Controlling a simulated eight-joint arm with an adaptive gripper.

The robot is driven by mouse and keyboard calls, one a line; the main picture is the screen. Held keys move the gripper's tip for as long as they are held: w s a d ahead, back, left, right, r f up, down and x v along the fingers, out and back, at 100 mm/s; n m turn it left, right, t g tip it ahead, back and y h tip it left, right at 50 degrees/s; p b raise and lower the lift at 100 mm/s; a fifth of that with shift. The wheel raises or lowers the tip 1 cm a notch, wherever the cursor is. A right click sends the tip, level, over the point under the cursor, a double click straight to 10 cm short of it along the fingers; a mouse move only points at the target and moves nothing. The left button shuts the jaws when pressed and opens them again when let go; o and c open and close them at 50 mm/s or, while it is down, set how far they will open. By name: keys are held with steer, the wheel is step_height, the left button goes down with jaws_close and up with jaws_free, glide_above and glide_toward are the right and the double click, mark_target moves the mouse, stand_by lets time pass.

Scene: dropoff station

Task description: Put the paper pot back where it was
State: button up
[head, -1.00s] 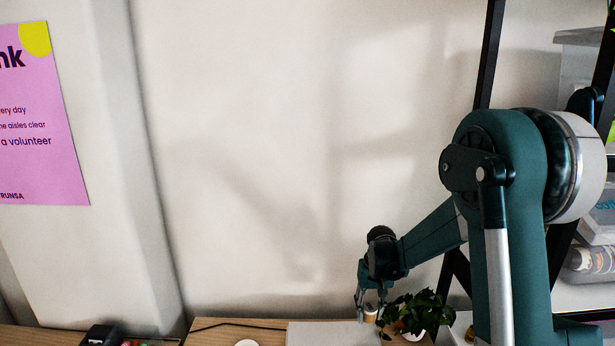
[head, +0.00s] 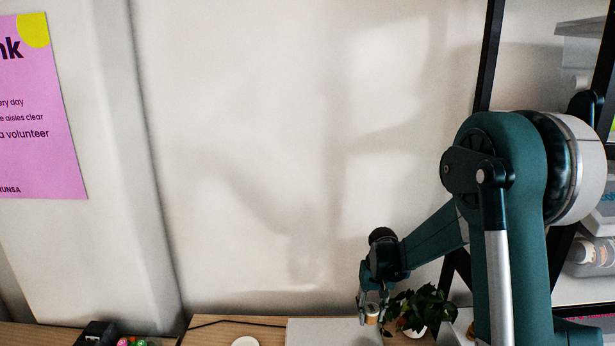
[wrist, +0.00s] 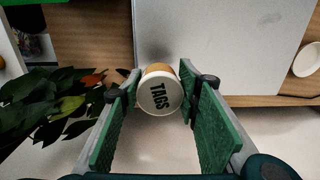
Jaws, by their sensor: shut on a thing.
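The paper pot (wrist: 160,93) is a small brown cup with a white top marked "TAGS". In the wrist view it sits between the green-padded fingers of my gripper (wrist: 160,84), held near their tips. In the head view the pot (head: 372,316) shows small and partly covered at my gripper (head: 371,300), low in the picture beside a plant. My gripper is shut on it. The pot is at the edge of a pale grey flat panel (wrist: 220,45); I cannot tell whether it touches anything below.
A leafy plant (head: 424,306) stands close on the right of my gripper in the head view. A white round thing (head: 246,342) lies on the wooden table (head: 215,331). A black box (head: 97,333) with colourful things beside it is farther left. Shelving stands right.

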mark_target(369, 310)
steer(key=shift+f+b, duration=0.7)
steer(key=shift+f, duration=0.3)
steer(key=shift+r, duration=0.15)
stand_by(0.4)
steer(key=shift+r, duration=0.6)
steer(key=r, duration=0.1)
steer(key=a+r, duration=0.1)
steer(key=r, duration=0.1)
steer(key=shift+s+r, duration=0.2)
steer(key=shift+r, duration=0.1)
steer(key=s+a+n+b, duration=0.3)
steer(key=s+a+n, duration=0.5)
steer(key=s+a, duration=0.6)
steer(key=s+a+n+b, duration=0.3)
steer(key=s+a+n, duration=0.55)
steer(key=a, duration=0.95)
step_height(369, 310, down, 10)
steer(key=s+m, duration=0.1)
steer(key=shift+r, duration=0.2)
steer(key=shift+m, duration=0.25)
